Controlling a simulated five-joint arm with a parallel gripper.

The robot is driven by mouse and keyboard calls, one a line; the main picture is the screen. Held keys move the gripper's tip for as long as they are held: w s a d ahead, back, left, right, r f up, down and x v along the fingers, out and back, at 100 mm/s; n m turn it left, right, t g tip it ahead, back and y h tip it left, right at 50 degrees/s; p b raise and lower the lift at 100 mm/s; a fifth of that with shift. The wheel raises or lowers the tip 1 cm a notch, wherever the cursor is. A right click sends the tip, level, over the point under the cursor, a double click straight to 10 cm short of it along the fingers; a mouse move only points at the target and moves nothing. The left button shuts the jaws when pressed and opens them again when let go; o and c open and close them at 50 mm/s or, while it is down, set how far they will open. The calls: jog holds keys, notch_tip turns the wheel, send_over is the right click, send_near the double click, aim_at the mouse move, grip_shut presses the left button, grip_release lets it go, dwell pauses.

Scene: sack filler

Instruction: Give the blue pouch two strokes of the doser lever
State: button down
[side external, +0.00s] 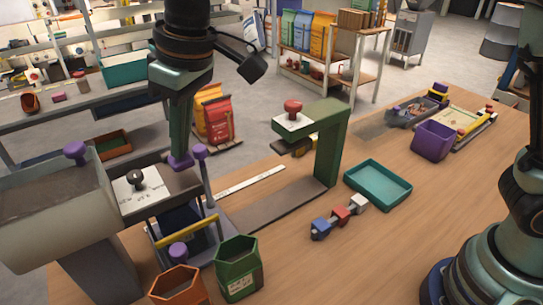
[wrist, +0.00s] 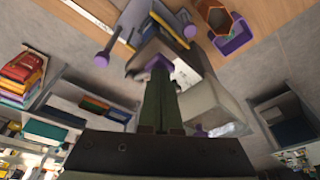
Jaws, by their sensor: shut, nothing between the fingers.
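The doser (side external: 50,205) stands at the left, a grey hopper with a dark arm reaching right. A lever (side external: 208,190) with a purple knob (side external: 199,152) rises beside that arm; a purple knob on a rod also shows in the wrist view (wrist: 102,59). My gripper (side external: 180,162), green fingers with purple tips, is shut and empty just left of the knob, over the arm's end; whether it touches anything, I cannot tell. In the wrist view the closed fingertips (wrist: 158,63) sit apart from the knob. A dark blue pouch (side external: 180,219) is partly hidden under the doser, behind a yellow bar.
An orange pouch (side external: 178,287) and a green pouch (side external: 238,268) stand at the front. A green press-like frame (side external: 331,150) with a red knob stands to the right. Small blocks (side external: 340,215), a teal tray (side external: 378,185) and a purple bin (side external: 433,141) lie farther right.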

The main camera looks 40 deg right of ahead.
jog(key=shift+f, duration=0.1)
jog(key=shift+f, duration=1.55)
jog(key=shift+s+d+r, duration=0.3)
jog(key=shift+s+d, duration=0.15)
jog(key=shift+s, duration=0.15)
jog(key=shift+s+d+r, duration=0.25)
jog(key=shift+s+d, duration=0.2)
jog(key=shift+s, duration=0.15)
jog(key=shift+r, duration=0.15)
notch_tip(320, 180, up, 12)
jog(key=f, duration=0.1)
send_over(185, 158)
jog(key=s+d, duration=0.4)
jog(key=s, duration=0.1)
jog(key=shift+w+a+r, duration=0.1)
jog(key=shift+w+r, duration=0.1)
jog(key=shift+r, duration=0.05)
